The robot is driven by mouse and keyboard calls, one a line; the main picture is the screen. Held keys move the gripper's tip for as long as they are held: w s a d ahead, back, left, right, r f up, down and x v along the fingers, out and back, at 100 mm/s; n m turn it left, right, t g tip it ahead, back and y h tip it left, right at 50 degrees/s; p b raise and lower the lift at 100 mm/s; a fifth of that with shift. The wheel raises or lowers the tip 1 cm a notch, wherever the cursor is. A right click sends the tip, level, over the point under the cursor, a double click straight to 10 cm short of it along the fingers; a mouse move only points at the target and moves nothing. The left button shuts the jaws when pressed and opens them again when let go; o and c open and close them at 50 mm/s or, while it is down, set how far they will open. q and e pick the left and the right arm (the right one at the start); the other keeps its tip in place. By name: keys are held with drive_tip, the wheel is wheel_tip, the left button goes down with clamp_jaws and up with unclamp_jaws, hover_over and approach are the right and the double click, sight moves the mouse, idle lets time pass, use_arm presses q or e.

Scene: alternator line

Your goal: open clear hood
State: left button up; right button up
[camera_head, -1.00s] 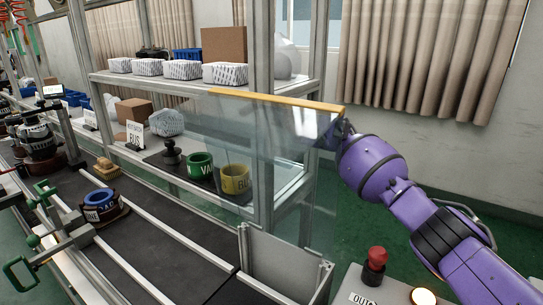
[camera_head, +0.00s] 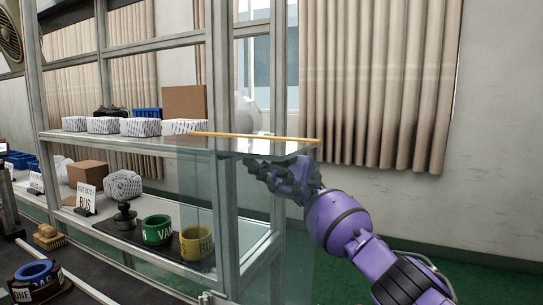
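The clear hood (camera_head: 200,205) is a see-through panel in front of the shelf unit. A yellow strip (camera_head: 255,137) runs almost level along its top edge. A glossy grey top face shows just below the strip. My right gripper (camera_head: 265,172) is under the right part of this top edge, with its dark fingers close against the hood's underside. The fingers are partly hidden and blurred by the hood, so I cannot tell whether they grip it. My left gripper is not in view.
Behind the hood, a shelf holds a green cup (camera_head: 157,230), a yellow cup (camera_head: 196,245), a dark knobbed part (camera_head: 125,216) and a BUS sign (camera_head: 86,196). White wrapped packs (camera_head: 103,125) and a brown box (camera_head: 185,102) stand above. The wall side at right is open.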

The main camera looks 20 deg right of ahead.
wheel_tip(320, 180, up, 10)
idle(0.6)
